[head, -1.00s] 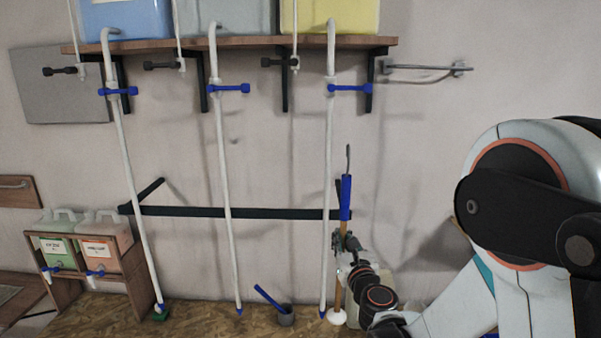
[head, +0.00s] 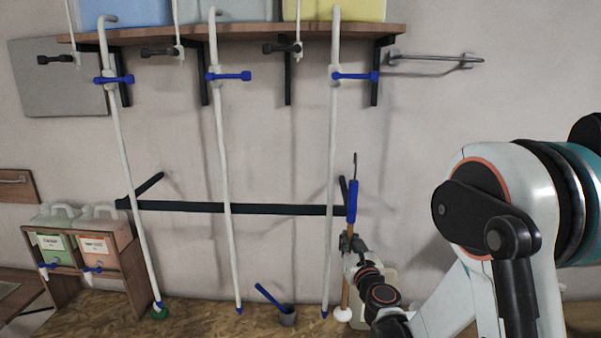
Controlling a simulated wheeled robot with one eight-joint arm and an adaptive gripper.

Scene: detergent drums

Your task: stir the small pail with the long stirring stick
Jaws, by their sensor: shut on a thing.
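A long stick stands nearly upright at the right end of the dark wall rail in the head view. It has a blue grip (head: 352,201), a hooked metal top, a wooden shaft (head: 345,291) and a white, rounded lower end (head: 343,314). My gripper (head: 351,243) is shut on the stick just below the blue grip; my wrist partly hides the contact.
White pipes (head: 223,180) with blue valves hang from the shelf (head: 240,36); one runs between pail and stick. The dark rail (head: 235,208) crosses behind them. A wooden rack (head: 90,262) with jugs stands at left. A pale container (head: 388,285) is partly hidden behind my wrist.

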